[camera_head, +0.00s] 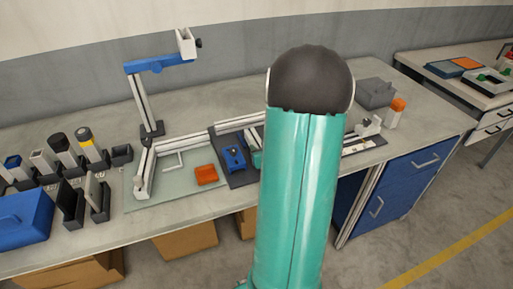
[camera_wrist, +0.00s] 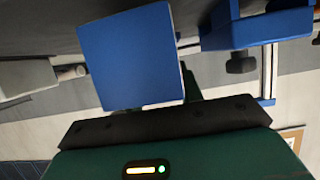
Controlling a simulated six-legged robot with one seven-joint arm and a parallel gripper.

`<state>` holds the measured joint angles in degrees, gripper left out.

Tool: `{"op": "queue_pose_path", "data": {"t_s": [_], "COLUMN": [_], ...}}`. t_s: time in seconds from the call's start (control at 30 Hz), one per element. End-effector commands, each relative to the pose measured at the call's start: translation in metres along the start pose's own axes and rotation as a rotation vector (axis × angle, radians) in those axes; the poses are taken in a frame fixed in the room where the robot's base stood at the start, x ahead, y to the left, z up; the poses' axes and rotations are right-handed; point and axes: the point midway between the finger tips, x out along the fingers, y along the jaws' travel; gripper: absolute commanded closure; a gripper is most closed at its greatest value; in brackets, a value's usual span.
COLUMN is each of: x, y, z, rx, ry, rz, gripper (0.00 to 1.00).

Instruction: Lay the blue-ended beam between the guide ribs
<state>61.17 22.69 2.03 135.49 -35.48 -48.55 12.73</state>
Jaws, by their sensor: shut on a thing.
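The blue-ended beam's square blue end (camera_wrist: 130,58) fills the upper middle of the wrist view. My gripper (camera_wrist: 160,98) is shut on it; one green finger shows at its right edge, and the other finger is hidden. The rest of the beam is hidden behind this blue face. In the head view my teal arm covers most of the gripper and the held beam. I cannot pick out the guide ribs for sure. A dark plate (camera_head: 243,181) with a blue piece (camera_head: 234,159) on it lies left of my arm.
On the bench (camera_head: 100,235) a stand with a blue arm (camera_head: 158,64) rises behind an aluminium frame. An orange block (camera_head: 206,175) lies on a pale mat (camera_head: 175,194). Dark holders and a blue box (camera_head: 22,218) crowd the left.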

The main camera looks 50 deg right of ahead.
Motion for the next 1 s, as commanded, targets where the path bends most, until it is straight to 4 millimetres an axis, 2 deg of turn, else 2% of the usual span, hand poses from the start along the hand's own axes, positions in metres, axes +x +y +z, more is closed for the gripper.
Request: {"op": "queue_pose_path", "data": {"t_s": [0.13,0.57,0.6,0.67,1.0], "x": [-0.002,-0.003,-0.003,-0.003,-0.002], "y": [0.003,0.005,0.005,0.005,0.005], "z": [0.01,0.015,0.015,0.015,0.012], "rx": [-0.001,-0.001,0.0,0.0,-0.001], "ry": [0.001,0.002,0.001,0.001,0.001], "rz": [-0.002,-0.003,-0.003,-0.003,-0.002], "gripper": [0.96,0.96,0.56,0.44,0.42]}}
